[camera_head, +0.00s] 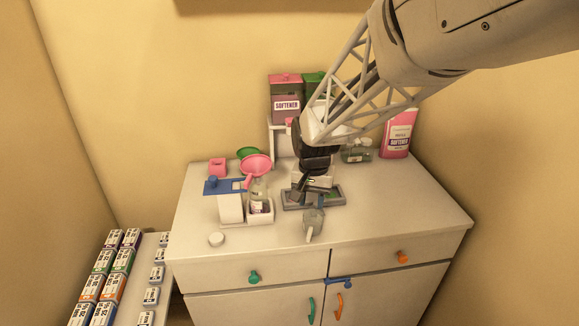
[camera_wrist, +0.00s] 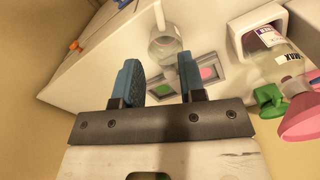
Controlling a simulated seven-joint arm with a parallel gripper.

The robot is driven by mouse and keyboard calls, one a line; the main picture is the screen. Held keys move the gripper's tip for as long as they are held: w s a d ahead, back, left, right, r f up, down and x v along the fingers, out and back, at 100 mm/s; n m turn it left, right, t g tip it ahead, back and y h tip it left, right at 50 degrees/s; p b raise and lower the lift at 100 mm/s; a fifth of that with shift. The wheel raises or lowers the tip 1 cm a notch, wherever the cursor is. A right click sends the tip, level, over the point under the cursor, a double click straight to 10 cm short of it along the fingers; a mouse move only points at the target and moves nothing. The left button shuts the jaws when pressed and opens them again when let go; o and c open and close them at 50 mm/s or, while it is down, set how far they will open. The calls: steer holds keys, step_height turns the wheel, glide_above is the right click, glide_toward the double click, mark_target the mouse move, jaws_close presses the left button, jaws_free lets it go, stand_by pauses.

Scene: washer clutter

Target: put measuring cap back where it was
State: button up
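I cannot tell for sure which item is the measuring cap. A small pink cup (camera_head: 217,169) stands at the back left of the cabinet top. A low grey tray (camera_head: 295,203) lies under my gripper; in the wrist view it shows a green square (camera_wrist: 183,84) and a pink square (camera_wrist: 208,73), and I cannot tell whether these are caps or coloured recesses. My gripper (camera_head: 303,186) is above the tray's left part. In the wrist view its two blue fingers (camera_wrist: 160,79) are apart, with nothing held between them.
A clear cup (camera_head: 313,222) stands in front of the tray. A pink funnel (camera_head: 257,165), a bottle (camera_head: 259,194) and a blue-topped white stand (camera_head: 230,208) are to the left. A white disc (camera_head: 217,239) lies near the front. Softener containers (camera_head: 398,134) stand behind. The front right is clear.

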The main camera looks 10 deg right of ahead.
steer(key=s+d+r+n+t, duration=0.1)
steer(key=s+r, duration=0.2)
steer(key=s, duration=0.5)
steer(key=s+d+r+n, duration=0.1)
steer(key=s+r+n, duration=0.1)
steer(key=s, duration=0.7)
steer(key=s+d+r+n+t, duration=0.1)
steer(key=s+r, duration=0.3)
steer(key=s, duration=0.4)
steer(key=shift+s+d+r+t, duration=0.3)
steer(key=shift+s+d, duration=0.05)
stand_by(0.3)
